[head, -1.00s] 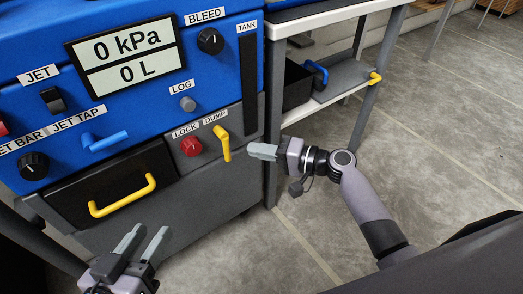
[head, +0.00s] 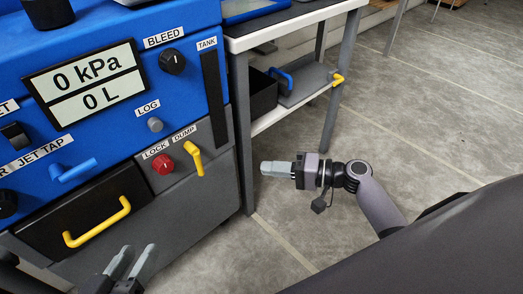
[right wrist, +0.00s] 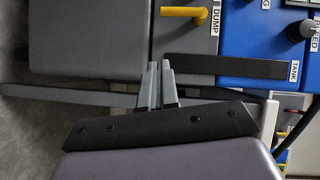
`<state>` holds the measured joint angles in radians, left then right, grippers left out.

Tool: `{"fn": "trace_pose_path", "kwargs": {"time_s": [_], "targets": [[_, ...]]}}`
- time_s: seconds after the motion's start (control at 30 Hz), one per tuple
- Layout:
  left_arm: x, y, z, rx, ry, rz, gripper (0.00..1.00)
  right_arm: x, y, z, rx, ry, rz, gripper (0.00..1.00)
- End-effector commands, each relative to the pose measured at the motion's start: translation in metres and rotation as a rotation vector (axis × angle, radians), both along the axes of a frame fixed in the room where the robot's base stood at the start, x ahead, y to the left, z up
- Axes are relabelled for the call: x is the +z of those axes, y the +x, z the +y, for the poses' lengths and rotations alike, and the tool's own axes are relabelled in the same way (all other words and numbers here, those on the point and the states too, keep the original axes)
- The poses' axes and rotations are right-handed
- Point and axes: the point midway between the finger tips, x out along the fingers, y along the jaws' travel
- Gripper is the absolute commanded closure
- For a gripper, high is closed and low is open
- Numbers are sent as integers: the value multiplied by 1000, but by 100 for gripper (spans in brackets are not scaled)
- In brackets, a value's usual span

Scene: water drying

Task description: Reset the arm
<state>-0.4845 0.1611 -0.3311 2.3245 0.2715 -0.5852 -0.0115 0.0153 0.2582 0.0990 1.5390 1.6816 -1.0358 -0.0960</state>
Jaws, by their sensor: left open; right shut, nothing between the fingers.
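My right gripper (head: 276,168) is shut and empty in the head view, over the floor in front of the table leg, to the right of the blue machine. Its closed fingers (right wrist: 159,84) also show in the right wrist view, with the machine beyond them. My left gripper (head: 133,262) is open and empty at the bottom of the head view, below the drawer's yellow handle (head: 97,222). Neither gripper appears to touch anything.
The blue machine (head: 112,108) carries a yellow DUMP lever (head: 194,158), a red LOCK knob (head: 162,165) and a display reading 0 kPa and 0 L (head: 84,83). A table (head: 290,22) with a lower shelf stands beside it. Open floor (head: 420,130) lies to the right.

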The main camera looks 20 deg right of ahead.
Motion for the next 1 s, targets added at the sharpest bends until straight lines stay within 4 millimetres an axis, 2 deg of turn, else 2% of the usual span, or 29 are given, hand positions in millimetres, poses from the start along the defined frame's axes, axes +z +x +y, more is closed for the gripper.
{"fn": "trace_pose_path", "kwargs": {"time_s": [0.27,0.37,0.5,0.63,0.83,1.0], "targets": [[-1,-1,0,2,0,5,57,-5,-4,6,5,-37,-1,100],[-1,-1,0,2,0,4,57,-17,-16,20,16,-131,-6,100],[-1,-1,0,1,0,2,57,-34,-41,47,32,-332,-53,100],[-1,-1,0,1,0,2,57,-38,-64,69,32,-513,-139,100],[0,-1,0,0,1,2,57,-16,-94,95,-4,-732,-322,100],[-1,-1,0,0,1,2,57,22,-115,109,-68,-859,-490,100]]}}
